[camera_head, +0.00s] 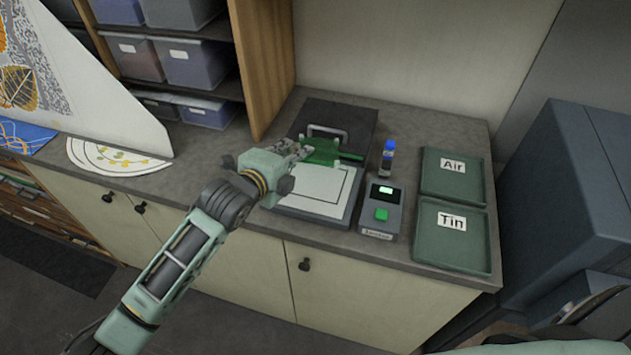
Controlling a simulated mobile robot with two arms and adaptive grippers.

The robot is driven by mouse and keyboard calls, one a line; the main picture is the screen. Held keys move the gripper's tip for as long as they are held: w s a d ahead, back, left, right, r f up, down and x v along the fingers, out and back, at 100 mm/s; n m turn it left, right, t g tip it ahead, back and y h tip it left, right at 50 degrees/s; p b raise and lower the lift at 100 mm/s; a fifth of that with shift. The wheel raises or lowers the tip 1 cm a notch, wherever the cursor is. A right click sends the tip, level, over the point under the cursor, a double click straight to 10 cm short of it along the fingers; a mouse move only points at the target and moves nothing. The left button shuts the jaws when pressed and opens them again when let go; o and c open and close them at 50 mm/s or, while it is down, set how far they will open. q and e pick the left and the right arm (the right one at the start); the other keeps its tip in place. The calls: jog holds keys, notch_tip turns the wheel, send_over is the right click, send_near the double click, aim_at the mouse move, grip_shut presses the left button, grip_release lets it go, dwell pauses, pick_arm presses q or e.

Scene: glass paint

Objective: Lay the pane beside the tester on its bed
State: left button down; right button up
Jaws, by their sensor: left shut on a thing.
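A translucent green pane (323,151) is in the fingers of my left gripper (300,150), which is shut on it. The pane is over the back part of a flat bed (320,190), whose pale surface bears a thin dark outline. I cannot tell whether the pane touches the bed. The gripper and wrist hide part of the bed's left side. The tester (381,208), a small grey box with a lit green display and a green button, stands just right of the bed. My right gripper is not in view.
A dark block with a metal handle (327,131) stands behind the bed. A blue-capped bottle (387,158) stands behind the tester. Green trays labelled Air (453,188) and Tin (455,254) lie at right. A patterned semicircular sheet (112,158) lies left.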

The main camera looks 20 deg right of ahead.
pick_arm(q)
notch_tip(320, 180, down, 5)
jog(key=b, duration=0.3)
jog(key=shift+w+d, duration=0.1)
jog(key=shift+f+b, duration=0.6)
jog(key=shift+f, duration=0.35)
jog(key=c, duration=1.9)
grip_release()
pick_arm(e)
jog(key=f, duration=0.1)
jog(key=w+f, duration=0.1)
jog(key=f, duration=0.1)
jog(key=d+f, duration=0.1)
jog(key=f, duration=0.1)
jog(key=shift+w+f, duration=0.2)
